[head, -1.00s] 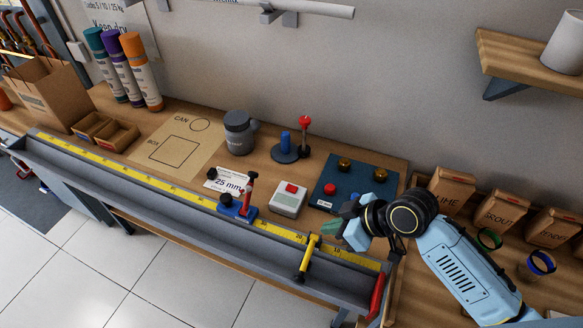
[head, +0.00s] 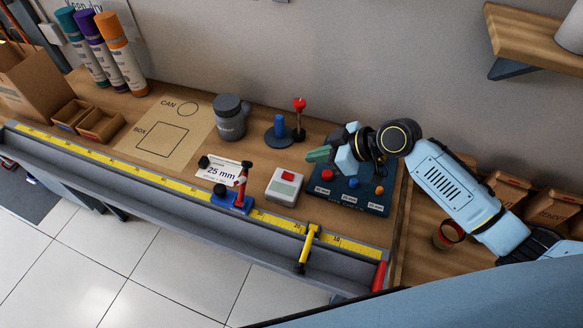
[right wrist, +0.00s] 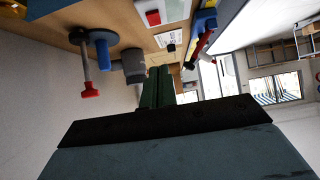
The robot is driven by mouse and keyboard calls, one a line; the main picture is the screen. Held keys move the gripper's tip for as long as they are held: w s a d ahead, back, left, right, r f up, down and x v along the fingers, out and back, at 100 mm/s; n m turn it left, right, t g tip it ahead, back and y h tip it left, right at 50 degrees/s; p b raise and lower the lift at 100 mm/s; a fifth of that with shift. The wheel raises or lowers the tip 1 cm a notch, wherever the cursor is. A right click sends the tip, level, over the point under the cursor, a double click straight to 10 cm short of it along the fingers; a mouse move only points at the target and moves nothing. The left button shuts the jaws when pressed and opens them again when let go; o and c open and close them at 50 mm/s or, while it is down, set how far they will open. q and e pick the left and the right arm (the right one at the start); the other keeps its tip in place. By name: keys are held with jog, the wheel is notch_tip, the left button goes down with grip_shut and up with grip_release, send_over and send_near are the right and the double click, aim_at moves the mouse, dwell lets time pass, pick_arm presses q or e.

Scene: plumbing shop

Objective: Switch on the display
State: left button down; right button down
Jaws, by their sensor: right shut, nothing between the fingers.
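A small pale box (head: 283,192) with a red button (head: 288,177) and a greyish window lies on the bench; it looks like the display unit, and it also shows at the top of the right wrist view (right wrist: 160,12). My right gripper (head: 318,155) is shut and empty. Its green fingertips are above the bench, behind and right of the pale box, apart from it. A dark blue panel (head: 345,205) with red, blue and orange buttons lies below the gripper, partly hidden by it. My left gripper is not in view.
A round stand (head: 279,138) with a blue peg and a red-topped lever (head: 299,112) stands left of my right gripper. A grey canister (head: 231,117) is farther left. A blue-and-red clamp (head: 236,195) and yellow ruler (head: 170,182) run along the front.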

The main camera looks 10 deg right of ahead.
send_over(291, 176)
notch_tip(291, 176, down, 4)
jog(key=shift+s+d+f, duration=0.15)
jog(key=shift+f, duration=0.05)
notch_tip(291, 176, down, 3)
jog(key=shift+r, duration=0.15)
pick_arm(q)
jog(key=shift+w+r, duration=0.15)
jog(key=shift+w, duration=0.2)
pick_arm(e)
jog(key=shift+f, duration=0.7)
